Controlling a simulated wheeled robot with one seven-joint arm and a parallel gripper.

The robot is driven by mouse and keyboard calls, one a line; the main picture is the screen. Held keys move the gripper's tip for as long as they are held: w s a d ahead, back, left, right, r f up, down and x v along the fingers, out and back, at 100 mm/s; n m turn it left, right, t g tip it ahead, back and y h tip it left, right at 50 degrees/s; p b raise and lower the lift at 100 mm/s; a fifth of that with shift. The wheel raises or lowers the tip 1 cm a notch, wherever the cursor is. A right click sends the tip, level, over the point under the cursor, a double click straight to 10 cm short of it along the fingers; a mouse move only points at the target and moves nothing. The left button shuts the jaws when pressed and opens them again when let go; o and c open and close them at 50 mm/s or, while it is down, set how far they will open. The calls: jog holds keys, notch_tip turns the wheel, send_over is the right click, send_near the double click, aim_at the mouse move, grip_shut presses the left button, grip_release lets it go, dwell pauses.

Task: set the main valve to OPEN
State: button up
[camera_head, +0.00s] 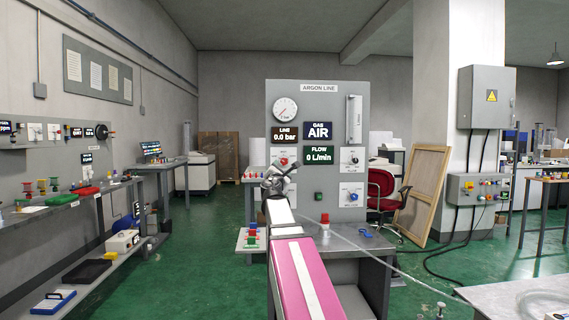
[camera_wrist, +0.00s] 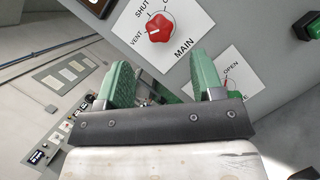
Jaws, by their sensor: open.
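The red MAIN valve knob (camera_wrist: 160,28) sits on a white plate marked VENT, SHUT and a cut-off third label starting with O. A pale mark on the knob appears to face VENT. In the head view, the red knob (camera_head: 284,161) shows just above my gripper (camera_head: 279,180) on the grey ARGON LINE panel (camera_head: 318,103). In the wrist view, my gripper (camera_wrist: 164,70) is open, its green fingers spread and empty. The knob lies beyond the fingertips, roughly between them in the picture; I cannot tell the remaining distance.
A second plate (camera_wrist: 243,76) marked OPEN is beside the right finger, partly hidden. The panel has a green button (camera_head: 318,196), two right-hand knobs and displays reading LINE 0.0 bar, GAS AIR and FLOW 0 L/min. A red-topped fitting (camera_head: 325,220) stands on the bench (camera_head: 345,250) below.

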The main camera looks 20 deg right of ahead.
aim_at(284, 162)
jog(key=x, duration=0.9)
jog(key=c, duration=0.9)
